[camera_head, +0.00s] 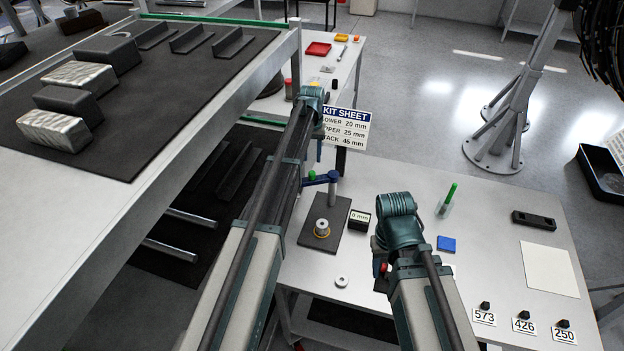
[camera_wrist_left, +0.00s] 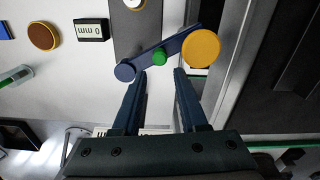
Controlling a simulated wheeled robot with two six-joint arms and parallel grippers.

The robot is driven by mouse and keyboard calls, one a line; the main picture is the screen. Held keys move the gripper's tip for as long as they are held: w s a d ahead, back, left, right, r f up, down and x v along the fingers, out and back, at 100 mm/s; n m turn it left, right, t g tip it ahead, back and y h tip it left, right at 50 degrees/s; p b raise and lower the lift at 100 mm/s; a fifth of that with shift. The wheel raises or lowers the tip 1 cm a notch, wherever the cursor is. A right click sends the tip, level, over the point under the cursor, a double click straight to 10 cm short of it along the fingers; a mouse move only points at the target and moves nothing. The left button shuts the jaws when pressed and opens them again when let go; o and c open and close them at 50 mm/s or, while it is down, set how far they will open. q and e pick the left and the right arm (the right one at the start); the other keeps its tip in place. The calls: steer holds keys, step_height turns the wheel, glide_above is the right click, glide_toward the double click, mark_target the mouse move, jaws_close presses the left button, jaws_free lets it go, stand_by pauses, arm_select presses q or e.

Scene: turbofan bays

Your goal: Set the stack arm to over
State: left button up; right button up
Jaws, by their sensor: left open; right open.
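The stack arm (camera_head: 320,180) is a blue bar on a grey post at the back edge of a dark plate (camera_head: 305,235). It carries a green knob (camera_wrist_left: 160,57) and a yellow disc (camera_wrist_left: 200,48) at its free end. The bar points sideways, away from the ringed spindle (camera_head: 322,229) on the plate. My left gripper (camera_wrist_left: 160,75) is open and empty, its fingertips close to the knob and bar; contact cannot be told. My right gripper (camera_head: 382,245) hangs right of the plate, its fingers mostly hidden by its wrist.
A 0 mm display (camera_head: 360,218) stands right of the plate. A white ring (camera_head: 342,281) lies in front. A blue square (camera_head: 446,244), green tube (camera_head: 449,196) and number cards (camera_head: 524,326) lie to the right. The kit sheet (camera_head: 345,129) stands behind; a tall shelf (camera_head: 225,110) flanks the left.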

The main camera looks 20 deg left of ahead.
mark_target(312, 172)
arm_select(q)
step_height(312, 172, down, 8)
steer(key=b, duration=0.7)
steer(key=shift+f, duration=0.2)
jaws_close()
stand_by(0.9)
